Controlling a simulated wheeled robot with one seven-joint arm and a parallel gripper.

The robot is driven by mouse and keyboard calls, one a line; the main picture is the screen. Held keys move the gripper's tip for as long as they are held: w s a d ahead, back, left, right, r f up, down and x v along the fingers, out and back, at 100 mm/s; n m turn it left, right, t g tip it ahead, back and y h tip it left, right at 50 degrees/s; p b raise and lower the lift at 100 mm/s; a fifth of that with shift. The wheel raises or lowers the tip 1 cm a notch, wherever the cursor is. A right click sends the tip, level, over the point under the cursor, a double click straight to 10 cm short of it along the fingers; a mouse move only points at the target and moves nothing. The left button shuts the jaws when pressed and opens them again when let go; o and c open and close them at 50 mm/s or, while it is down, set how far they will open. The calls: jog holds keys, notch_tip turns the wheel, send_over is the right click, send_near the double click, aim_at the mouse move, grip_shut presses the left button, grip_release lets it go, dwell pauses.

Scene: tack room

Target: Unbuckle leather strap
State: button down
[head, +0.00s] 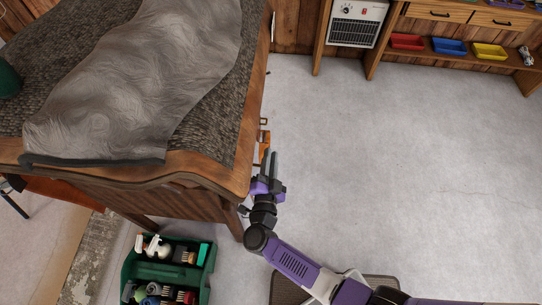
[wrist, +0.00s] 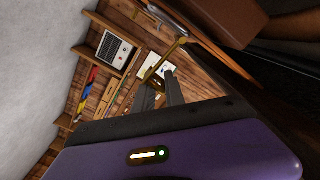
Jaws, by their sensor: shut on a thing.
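The tan leather strap (head: 263,141) hangs at the right side of the wooden stand, with a small metal buckle frame (head: 264,122) at its far end. My gripper (head: 269,158) is beside the stand's right edge, its dark fingers shut at the strap. The wrist view shows the two fingers (wrist: 159,88) close together, with a brass-coloured piece (wrist: 172,51) just beyond them. The fingers cover part of the strap, and how the strap runs through the buckle is too small to tell.
A grey hide (head: 140,75) lies on the wooden-edged stand (head: 252,95). A green grooming box (head: 128,268) is on the floor at lower left. A shelf with red, blue and yellow trays (head: 450,47) and a heater (head: 356,22) stand at the back. The floor to the right is clear.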

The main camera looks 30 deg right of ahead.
jog(key=shift+w+a+r+n+p, duration=0.45)
jog(key=shift+a+r+n+p, duration=0.25)
jog(key=shift+n, duration=0.4)
jog(key=shift+r, duration=0.1)
jog(key=c, duration=1.6)
grip_release()
jog(key=shift+o, duration=0.2)
jog(key=shift+d, duration=0.15)
jog(key=shift+s+d+f, duration=0.2)
jog(key=shift+f, duration=0.1)
jog(key=shift+s+a, duration=0.1)
jog(key=shift+s, duration=0.1)
jog(key=b+v, duration=0.1)
jog(key=v, duration=0.6)
jog(key=shift+s+b, duration=0.15)
jog(key=shift+b, duration=0.2)
